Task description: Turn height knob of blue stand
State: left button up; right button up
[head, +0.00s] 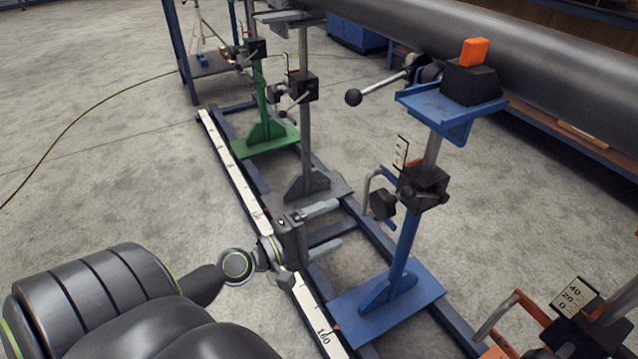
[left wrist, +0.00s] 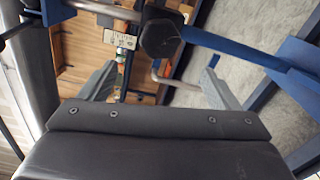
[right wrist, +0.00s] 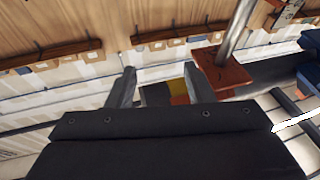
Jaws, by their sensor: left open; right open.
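The blue stand (head: 392,302) stands on the floor rail, right of centre in the head view. Its black height knob (head: 383,204) sticks out leftward from the black clamp block on its column. The knob also shows in the left wrist view (left wrist: 160,38), beyond the fingertips and roughly between them. The blue column runs right from it there. My left gripper (head: 328,229) is open and empty, left of and lower than the knob in the head view, apart from it. My right gripper (right wrist: 158,84) is open and empty, outside the head view.
A bent handle (head: 372,182) and a height scale (head: 401,153) sit close by the knob. A lever with a black ball (head: 354,97) juts out above. Green (head: 265,138) and grey stands are behind, and an orange stand (head: 520,330) is at front right. A large pipe (head: 480,40) crosses above.

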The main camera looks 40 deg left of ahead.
pick_arm(q)
jog(key=shift+b+v, duration=0.55)
jog(key=shift+v, duration=0.35)
pick_arm(e)
jog(key=s+a+r+n+t+y, duration=0.1)
jog(key=s+r+n+t+y, duration=0.1)
jog(key=r+t, duration=0.3)
jog(key=shift+s+a+r+n+y, duration=0.3)
jog(key=shift+s+a+r, duration=0.1)
jog(key=shift+s+r, duration=0.65)
jog(key=shift+w+r, duration=0.1)
jog(key=shift+w, duration=0.05)
